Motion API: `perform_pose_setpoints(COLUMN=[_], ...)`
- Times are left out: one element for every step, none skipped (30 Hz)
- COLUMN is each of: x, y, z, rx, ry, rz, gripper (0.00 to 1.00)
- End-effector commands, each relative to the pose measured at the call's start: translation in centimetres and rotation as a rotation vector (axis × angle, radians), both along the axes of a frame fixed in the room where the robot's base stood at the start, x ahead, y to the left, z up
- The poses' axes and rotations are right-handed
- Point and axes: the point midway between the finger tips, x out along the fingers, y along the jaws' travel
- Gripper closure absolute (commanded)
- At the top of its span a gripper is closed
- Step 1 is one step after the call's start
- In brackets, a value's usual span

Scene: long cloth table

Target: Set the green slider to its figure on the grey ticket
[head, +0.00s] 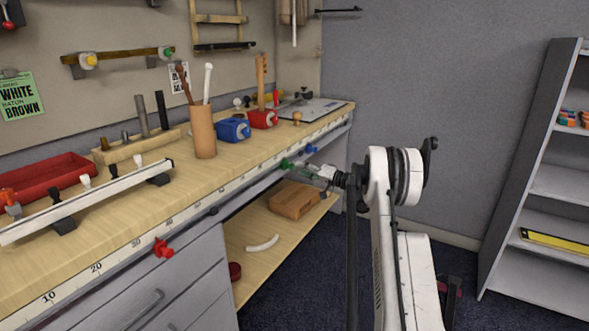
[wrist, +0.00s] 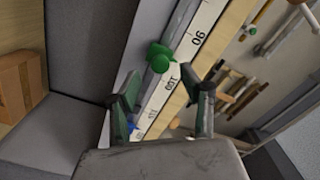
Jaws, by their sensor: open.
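The green slider (head: 287,165) sits on the scaled rail (head: 135,242) along the table's front edge, toward the far end. In the wrist view the green slider (wrist: 160,57) shows just beyond the fingertips, beside the scale between the 90 and 100 marks. My gripper (wrist: 172,80) is open, with the fingers apart and nothing between them; in the head view my gripper (head: 310,172) is close to the green slider. The grey ticket (head: 178,77) hangs on the back board; its writing is too small to read.
A blue slider (head: 312,149) sits just past the green one, and a red slider (head: 163,248) is nearer on the same rail. A green ticket (head: 20,97) hangs at left. A wooden box (head: 294,200) is on the shelf below. Open floor lies right of the table.

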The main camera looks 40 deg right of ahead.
Motion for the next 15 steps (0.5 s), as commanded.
perform_pose_setpoints(x=[-1.0,-1.6,-2.3,-2.8,-3.3,-3.9,-4.3,-4.6,-5.1,-5.4,-5.6,-5.9,-6.0,-6.2,-6.3], y=[-0.6,-0.8,-1.0,-1.3,-1.5,-1.7,-1.9,-2.0,-2.2,-2.3,-2.4,-2.6,-2.6,-2.6,-2.7], z=[0.0,0.0,0.0,0.0,0.0,0.0,0.0,0.0,0.0,0.0,0.0,0.0,0.0,0.0,0.0], rx=[0.000,0.000,0.000,0.000,0.000,0.000,0.000,0.000,0.000,0.000,0.000,0.000,0.000,0.000,0.000], ry=[0.000,0.000,0.000,0.000,0.000,0.000,0.000,0.000,0.000,0.000,0.000,0.000,0.000,0.000,0.000], rz=[-0.004,-0.004,-0.002,-0.002,-0.004,-0.004,-0.002,-0.001,-0.001,-0.002,-0.002,-0.002,-0.002,-0.001,-0.001], gripper=[0.59,0.59,0.59,0.59,0.59,0.59,0.59,0.59,0.59,0.59,0.59,0.59,0.59,0.59,0.59])
